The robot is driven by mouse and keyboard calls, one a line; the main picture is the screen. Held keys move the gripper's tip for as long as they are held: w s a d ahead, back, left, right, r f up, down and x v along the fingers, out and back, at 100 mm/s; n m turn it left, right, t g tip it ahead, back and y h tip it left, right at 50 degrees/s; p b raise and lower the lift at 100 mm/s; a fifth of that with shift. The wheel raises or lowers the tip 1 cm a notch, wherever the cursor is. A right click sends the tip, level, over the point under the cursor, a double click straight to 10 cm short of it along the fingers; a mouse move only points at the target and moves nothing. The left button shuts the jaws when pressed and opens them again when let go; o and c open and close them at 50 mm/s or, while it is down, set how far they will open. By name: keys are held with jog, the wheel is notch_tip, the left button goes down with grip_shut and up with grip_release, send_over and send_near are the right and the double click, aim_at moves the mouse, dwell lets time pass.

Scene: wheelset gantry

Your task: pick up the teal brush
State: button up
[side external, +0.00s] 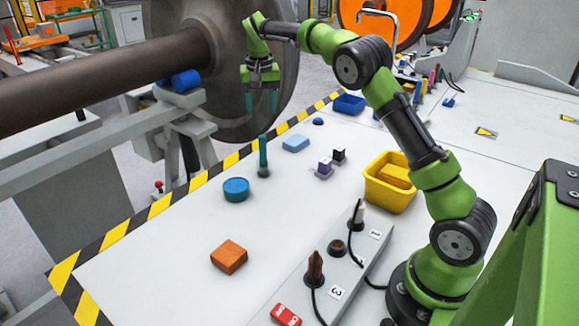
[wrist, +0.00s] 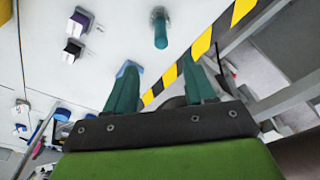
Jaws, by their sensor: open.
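The teal brush (side external: 263,157) stands upright on the white table, near the striped edge, in the side view. In the wrist view the brush (wrist: 160,30) is seen nearly end-on at the top middle, beyond my fingertips. My gripper (side external: 261,106) is open and empty, with its teal fingers pointing down. It is above the table, higher than the brush and apart from it. In the wrist view my gripper (wrist: 161,75) shows its two fingers spread, with nothing between them.
A blue round lid (side external: 236,189) and a light blue block (side external: 295,143) lie near the brush. An orange block (side external: 229,257), a yellow bin (side external: 387,187) and a socket strip (side external: 338,279) are further off. A large wheel (side external: 221,60) with an axle stands behind my gripper.

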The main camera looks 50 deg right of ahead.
aim_at(262, 136)
jog(key=f, duration=1)
jog(key=shift+w+d, duration=0.2)
jog(key=shift+w, duration=0.15)
jog(key=shift+w+d+f, duration=0.15)
jog(key=shift+f, duration=1.2)
jog(key=shift+w+d+f, duration=0.1)
jog(key=shift+d+f, duration=0.05)
jog(key=shift+f, duration=1.2)
grip_shut()
